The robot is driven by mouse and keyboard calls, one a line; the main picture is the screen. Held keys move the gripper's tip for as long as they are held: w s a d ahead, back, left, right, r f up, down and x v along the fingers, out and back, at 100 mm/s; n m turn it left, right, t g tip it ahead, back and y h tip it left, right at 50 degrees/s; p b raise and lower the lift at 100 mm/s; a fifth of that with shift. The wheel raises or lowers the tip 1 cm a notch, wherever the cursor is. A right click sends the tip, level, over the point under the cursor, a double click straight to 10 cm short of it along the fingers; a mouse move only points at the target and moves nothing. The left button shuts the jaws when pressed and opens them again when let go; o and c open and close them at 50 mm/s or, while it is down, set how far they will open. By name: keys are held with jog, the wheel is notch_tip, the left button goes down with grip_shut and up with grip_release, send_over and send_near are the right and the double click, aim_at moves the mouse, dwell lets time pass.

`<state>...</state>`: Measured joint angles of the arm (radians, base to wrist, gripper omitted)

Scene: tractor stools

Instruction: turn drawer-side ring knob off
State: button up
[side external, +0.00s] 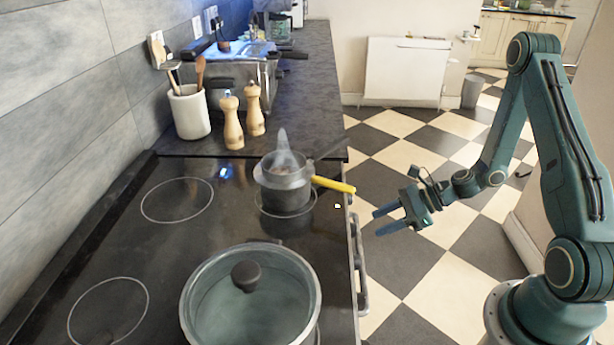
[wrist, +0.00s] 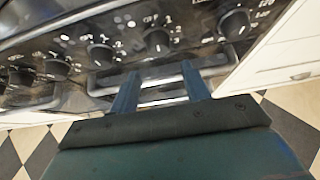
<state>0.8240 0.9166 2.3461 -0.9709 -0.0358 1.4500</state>
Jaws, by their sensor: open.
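A row of dark round knobs with white markings runs along the front panel (wrist: 125,22) of the cooker in the wrist view. One knob (wrist: 235,22) is at the right, nearest the white drawer fronts (wrist: 290,50). Other knobs (wrist: 157,40) and (wrist: 101,54) lie to its left, with more beyond. I cannot tell for sure which is the drawer-side ring knob. My gripper (side external: 379,222) is open and empty in front of the cooker's front edge. In the wrist view its fingers (wrist: 160,71) point towards the panel, below the knobs and apart from them. The side view hides the knobs.
A metal rail handle (side external: 361,270) juts from the cooker front; it passes by my fingertips in the wrist view. A steaming small pot (side external: 285,190) with a yellow handle (side external: 333,185) overhanging the edge stands on the hob. A large lidded pan (side external: 250,300) stands nearer. The floor side is open.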

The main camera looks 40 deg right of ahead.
jog(key=shift+x, duration=3)
jog(key=shift+w+a+f, duration=0.1)
jog(key=shift+f, duration=0.05)
jog(key=shift+c, duration=0.2)
jog(key=c, duration=0.6)
jog(key=shift+c, duration=0.2)
